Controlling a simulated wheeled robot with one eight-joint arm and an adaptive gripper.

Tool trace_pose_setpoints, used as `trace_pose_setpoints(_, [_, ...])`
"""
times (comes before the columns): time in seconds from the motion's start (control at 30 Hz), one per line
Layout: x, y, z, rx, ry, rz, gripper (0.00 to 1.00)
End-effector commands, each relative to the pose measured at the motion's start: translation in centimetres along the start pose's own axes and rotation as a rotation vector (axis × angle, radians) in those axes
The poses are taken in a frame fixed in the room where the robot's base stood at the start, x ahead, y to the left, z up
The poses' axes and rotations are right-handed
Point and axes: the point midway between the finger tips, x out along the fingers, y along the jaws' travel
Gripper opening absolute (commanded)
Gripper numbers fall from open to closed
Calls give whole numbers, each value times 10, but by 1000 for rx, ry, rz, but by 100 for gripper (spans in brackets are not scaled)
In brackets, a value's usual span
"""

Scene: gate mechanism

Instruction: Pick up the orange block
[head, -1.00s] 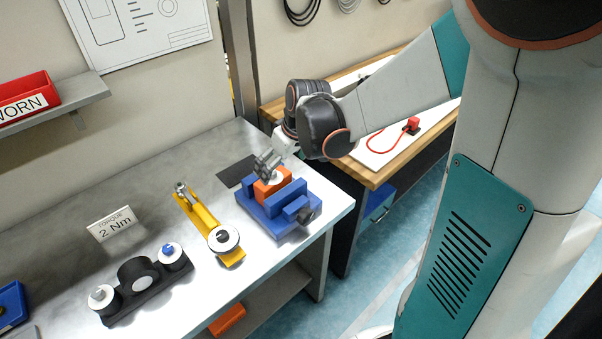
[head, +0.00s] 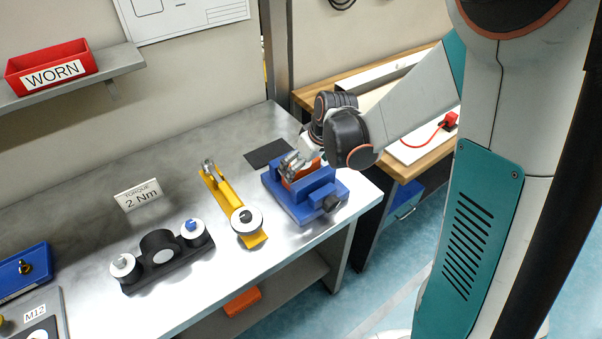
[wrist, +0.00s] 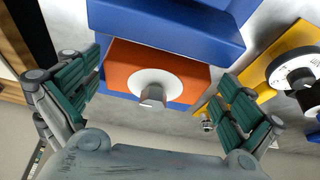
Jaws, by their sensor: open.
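The orange block (head: 304,174) sits in the blue vise (head: 318,195) on the metal bench, mostly hidden by my gripper in the head view. In the wrist view the orange block (wrist: 190,77) shows a white washer and a grey bolt head on its near face, with the blue vise (wrist: 165,32) behind it. My gripper (wrist: 158,75) is open, with one finger to the left of the block and one to the right. Gaps show beside the block, and I cannot tell how deep the fingertips reach. In the head view my gripper (head: 292,163) is over the vise.
A yellow fixture (head: 230,205) with a round disc stands just left of the vise. A black holder (head: 165,258) with round parts is further left, near a torque sign (head: 139,194). Another orange piece (head: 242,302) lies on the lower shelf. A wooden bench (head: 425,155) stands right.

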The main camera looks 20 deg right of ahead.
Motion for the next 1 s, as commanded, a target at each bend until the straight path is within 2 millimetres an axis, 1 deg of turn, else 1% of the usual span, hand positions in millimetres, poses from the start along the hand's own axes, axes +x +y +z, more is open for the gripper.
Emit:
trace_pose_setpoints(0.03, [10,1,0,-1,0,0,100])
trace_pose_setpoints(0.1, [21,2,0,-1,0,0,100])
trace_pose_setpoints(0.23, [38,2,-1,-1,0,0,100])
trace_pose_setpoints(0.33, [43,2,-1,0,0,0,100])
trace_pose_setpoints(0.5, [42,2,-1,0,0,0,100])
trace_pose_setpoints(0.53, [41,2,-1,0,0,0,95])
trace_pose_setpoints(0.57, [41,2,-1,0,0,0,89])
trace_pose_setpoints(0.6, [41,2,-1,0,0,0,80])
trace_pose_setpoints(0.67, [41,2,-1,0,0,0,66])
trace_pose_setpoints(0.7, [41,2,-1,0,0,0,57])
trace_pose_setpoints(0.77, [41,2,-1,0,0,0,43])
trace_pose_setpoints(0.8, [41,2,-1,0,0,0,34])
trace_pose_setpoints(0.83, [41,2,-1,0,0,0,29])
trace_pose_setpoints(0.87, [41,2,-2,0,1,0,26])
trace_pose_setpoints(1.0, [41,2,-2,0,1,0,26])
